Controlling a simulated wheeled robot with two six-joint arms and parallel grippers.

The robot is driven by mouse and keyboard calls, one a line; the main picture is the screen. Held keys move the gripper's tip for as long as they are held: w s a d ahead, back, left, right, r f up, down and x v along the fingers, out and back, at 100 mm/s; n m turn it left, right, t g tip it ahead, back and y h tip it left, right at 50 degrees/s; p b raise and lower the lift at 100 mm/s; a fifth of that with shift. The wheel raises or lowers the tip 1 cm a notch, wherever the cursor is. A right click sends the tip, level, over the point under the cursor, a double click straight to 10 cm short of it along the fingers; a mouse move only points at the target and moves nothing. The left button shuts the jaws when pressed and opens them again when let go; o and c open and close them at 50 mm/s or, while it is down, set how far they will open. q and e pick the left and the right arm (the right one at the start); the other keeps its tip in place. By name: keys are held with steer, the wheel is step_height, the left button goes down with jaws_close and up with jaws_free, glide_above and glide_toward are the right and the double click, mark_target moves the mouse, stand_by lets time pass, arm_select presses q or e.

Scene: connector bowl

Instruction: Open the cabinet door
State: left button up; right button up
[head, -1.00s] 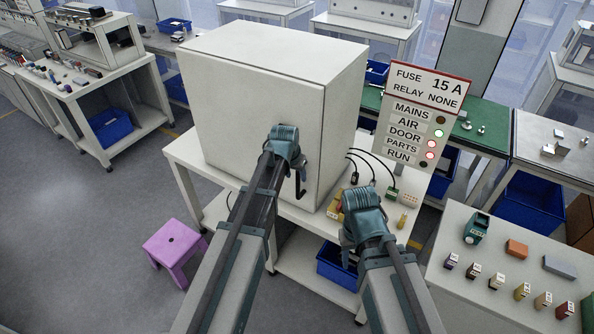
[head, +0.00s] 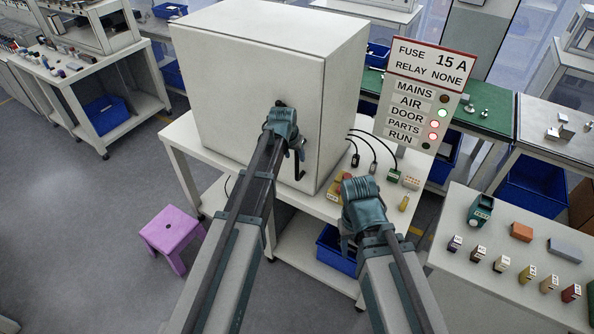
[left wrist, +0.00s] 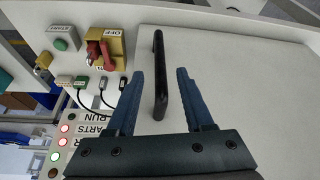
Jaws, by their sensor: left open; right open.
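The white cabinet (head: 245,80) stands on a white table with its door (head: 230,110) shut. Its black bar handle (head: 299,162) is near the door's right edge, partly hidden by my left gripper in the head view. My left gripper (head: 281,108) is in front of the door and open. In the left wrist view the handle (left wrist: 159,75) lies between the two spread fingers of the left gripper (left wrist: 157,88), with gaps on both sides. My right gripper (head: 347,181) is open, over the table's right part, away from the door. Its fingertips are hard to see.
A sign (head: 430,65) with lamps stands right of the cabinet. A red switch on a yellow box (left wrist: 100,50) and a green START button (left wrist: 62,42) are beside the door. Small coloured parts lie on the right table (head: 480,280). A purple stool (head: 170,232) stands at left.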

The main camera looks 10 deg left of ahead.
mark_target(296, 161)
arm_select(q)
steer(key=b+x, duration=0.5)
steer(key=x, duration=0.2)
steer(key=shift+f+b, duration=0.1)
steer(key=shift+b, duration=0.25)
steer(key=shift+c, duration=0.2)
jaws_close()
stand_by(0.9)
